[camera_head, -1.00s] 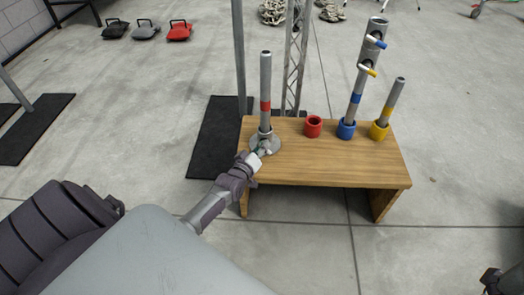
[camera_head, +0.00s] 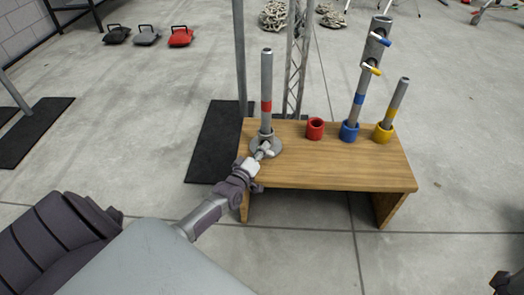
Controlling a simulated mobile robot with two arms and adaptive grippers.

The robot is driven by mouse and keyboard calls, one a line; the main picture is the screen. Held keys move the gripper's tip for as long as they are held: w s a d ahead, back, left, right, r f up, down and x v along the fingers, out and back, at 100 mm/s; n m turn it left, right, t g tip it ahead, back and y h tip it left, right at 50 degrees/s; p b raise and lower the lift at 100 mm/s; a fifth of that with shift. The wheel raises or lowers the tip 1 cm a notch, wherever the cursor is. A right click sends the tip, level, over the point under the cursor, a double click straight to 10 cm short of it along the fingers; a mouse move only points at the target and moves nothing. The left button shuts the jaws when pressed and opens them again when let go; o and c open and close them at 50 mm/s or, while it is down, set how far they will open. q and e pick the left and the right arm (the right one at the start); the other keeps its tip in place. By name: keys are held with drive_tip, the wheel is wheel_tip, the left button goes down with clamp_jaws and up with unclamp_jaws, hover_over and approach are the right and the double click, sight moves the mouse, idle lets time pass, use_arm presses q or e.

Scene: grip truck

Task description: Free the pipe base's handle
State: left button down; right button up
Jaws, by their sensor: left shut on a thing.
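A grey pipe with a red band (camera_head: 266,85) stands upright in a round grey pipe base (camera_head: 272,150) at the left end of the wooden bench. The handle (camera_head: 264,149) is a small grey part at the front of the base, mostly hidden by the fingers. My left gripper (camera_head: 259,158) is at the front of the base, shut on the handle. At the lower right edge, a dark part of my right arm (camera_head: 507,282) shows; its fingers cannot be made out.
On the wooden bench (camera_head: 330,174) stand an empty red cup (camera_head: 315,129), a blue cup (camera_head: 348,132) with a blue-banded pipe, and a yellow cup (camera_head: 383,134) with a leaning yellow-banded pipe. A metal post (camera_head: 240,60) and a lattice truss (camera_head: 295,60) rise behind.

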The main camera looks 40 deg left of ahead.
use_arm(q)
drive_tip(key=shift+a, duration=0.1)
drive_tip(key=c, duration=0.9)
unclamp_jaws()
drive_tip(key=shift+c, duration=0.2)
drive_tip(key=s+d, duration=0.1)
drive_tip(key=s, duration=1.1)
drive_tip(key=shift+d, duration=0.25)
